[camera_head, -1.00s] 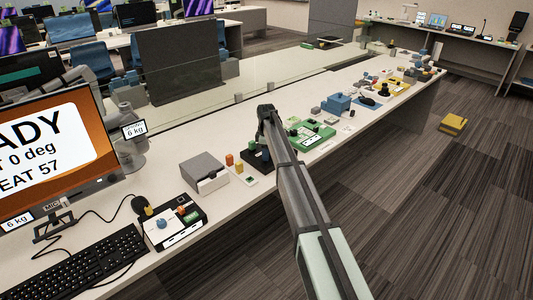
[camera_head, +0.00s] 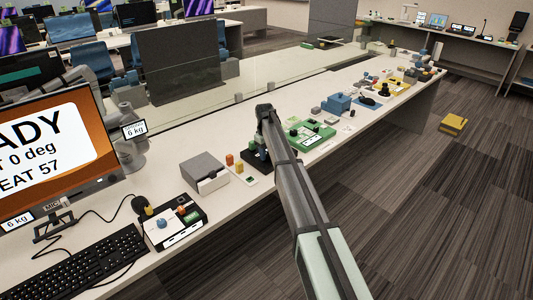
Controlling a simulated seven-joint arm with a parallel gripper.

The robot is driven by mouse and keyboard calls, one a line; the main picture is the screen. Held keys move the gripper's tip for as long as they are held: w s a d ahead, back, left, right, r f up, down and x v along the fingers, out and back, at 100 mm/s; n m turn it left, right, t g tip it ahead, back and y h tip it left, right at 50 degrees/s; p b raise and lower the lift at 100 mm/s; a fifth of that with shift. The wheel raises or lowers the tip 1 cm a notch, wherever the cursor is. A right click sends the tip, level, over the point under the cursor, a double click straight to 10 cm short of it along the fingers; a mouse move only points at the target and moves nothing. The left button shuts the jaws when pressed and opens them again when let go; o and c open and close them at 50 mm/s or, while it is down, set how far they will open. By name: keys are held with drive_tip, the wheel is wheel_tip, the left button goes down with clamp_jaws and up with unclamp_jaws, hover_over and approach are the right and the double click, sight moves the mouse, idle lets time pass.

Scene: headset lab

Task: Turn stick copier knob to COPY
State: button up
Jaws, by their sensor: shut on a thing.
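My arm reaches from the lower right over the long white bench. My gripper (camera_head: 262,136) points down at its far end, over a small black device (camera_head: 254,161) that appears to be the stick copier. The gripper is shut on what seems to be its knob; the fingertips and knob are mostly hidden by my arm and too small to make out. A small green part (camera_head: 251,144) shows at the device's left. The knob's setting and any COPY mark cannot be read.
A grey box (camera_head: 203,168) and a small panel with orange and green parts (camera_head: 240,170) stand left of the device. A green device (camera_head: 316,133) stands close to the right of my arm. A black-and-white box (camera_head: 174,224) and keyboard (camera_head: 85,268) are nearer.

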drive_tip(key=m, duration=0.6)
drive_tip(key=shift+m, duration=0.3)
idle(0.4)
drive_tip(key=o, duration=1)
drive_tip(key=shift+o, duration=0.2)
wheel_tip(320, 180, up, 14)
drive_tip(key=shift+a, duration=0.35)
drive_tip(key=shift+s+f, duration=0.1)
drive_tip(key=shift+f, duration=0.05)
